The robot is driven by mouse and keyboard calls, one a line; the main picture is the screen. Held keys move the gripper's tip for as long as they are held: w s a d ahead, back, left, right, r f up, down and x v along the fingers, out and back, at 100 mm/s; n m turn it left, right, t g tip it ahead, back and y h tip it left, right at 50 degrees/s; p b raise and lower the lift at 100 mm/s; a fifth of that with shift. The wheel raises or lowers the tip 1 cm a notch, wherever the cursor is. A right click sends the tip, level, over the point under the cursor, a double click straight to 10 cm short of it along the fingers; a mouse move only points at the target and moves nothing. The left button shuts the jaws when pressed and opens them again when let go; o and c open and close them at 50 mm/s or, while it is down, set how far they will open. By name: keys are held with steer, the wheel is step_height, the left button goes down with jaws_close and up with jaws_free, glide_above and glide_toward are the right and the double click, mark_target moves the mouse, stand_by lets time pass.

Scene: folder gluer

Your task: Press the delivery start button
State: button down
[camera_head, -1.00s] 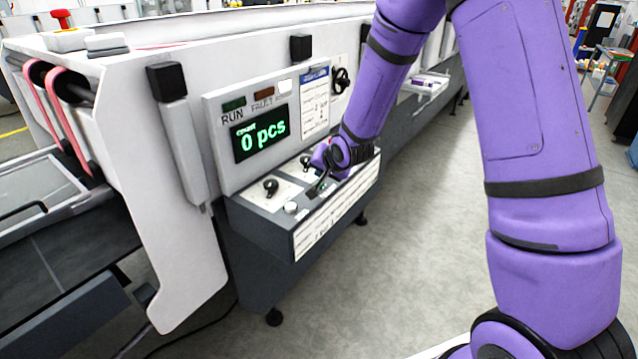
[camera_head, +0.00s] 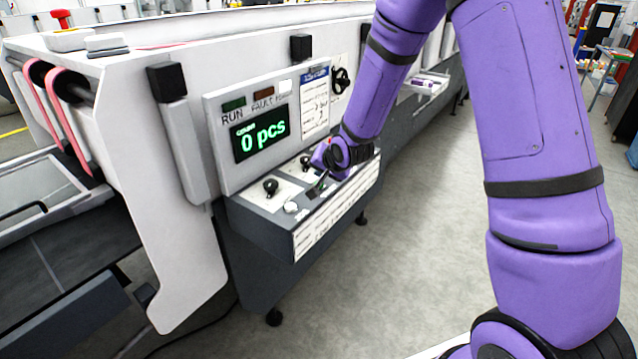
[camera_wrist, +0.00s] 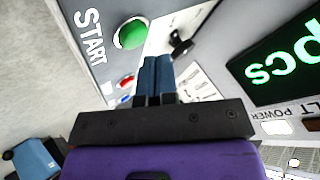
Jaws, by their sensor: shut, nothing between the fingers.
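In the wrist view a round green button (camera_wrist: 131,33) sits on the grey panel beside the word START. My gripper (camera_wrist: 155,60) is shut and empty, with its two blue fingers side by side. In that view its tips appear just below and to the right of the green button; I see no contact, and the gap in depth is unclear. In the head view my gripper (camera_head: 319,185) is small and dark over the sloping control box (camera_head: 258,222). The green button is hard to make out there.
Black knobs (camera_head: 271,187) and a pale round button (camera_head: 291,208) share the control box. A red button (camera_wrist: 125,79) is close to the fingers in the wrist view. Behind stands a display (camera_head: 260,135) reading 0 pcs. Open floor (camera_head: 425,240) lies to the right.

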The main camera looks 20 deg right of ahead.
steer(key=shift+f, duration=0.15)
steer(key=shift+f, duration=0.25)
